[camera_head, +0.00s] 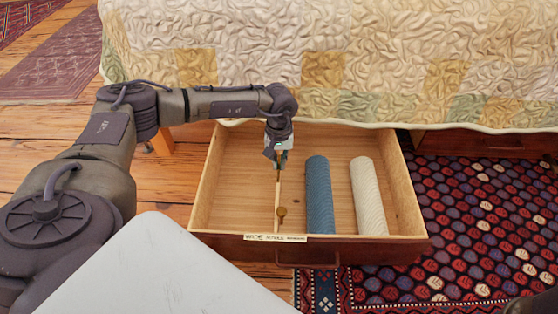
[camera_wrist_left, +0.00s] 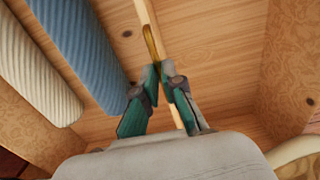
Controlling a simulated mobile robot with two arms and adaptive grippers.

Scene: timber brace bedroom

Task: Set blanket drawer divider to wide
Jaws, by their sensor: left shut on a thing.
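The blanket drawer (camera_head: 414,217) is pulled out from under the bed. Its divider (camera_head: 278,190) is a thin light wooden strip running front to back, left of the drawer's middle. A brass knob (camera_head: 281,212) shows near its front end. My left gripper (camera_head: 279,158) is over the rear part of the divider, its fingers shut on it. In the left wrist view, the fingertips (camera_wrist_left: 162,72) close around the divider (camera_wrist_left: 143,12), beside a brass piece (camera_wrist_left: 151,42). A pale label strip (camera_head: 275,237) lies on the front panel; its words are too small to read.
A blue rolled blanket (camera_head: 319,195) and a cream rolled blanket (camera_head: 367,197) lie in the drawer right of the divider. The drawer floor left of the divider is bare. The quilted bed (camera_head: 340,60) overhangs the drawer's back. A patterned rug (camera_head: 480,210) lies at right.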

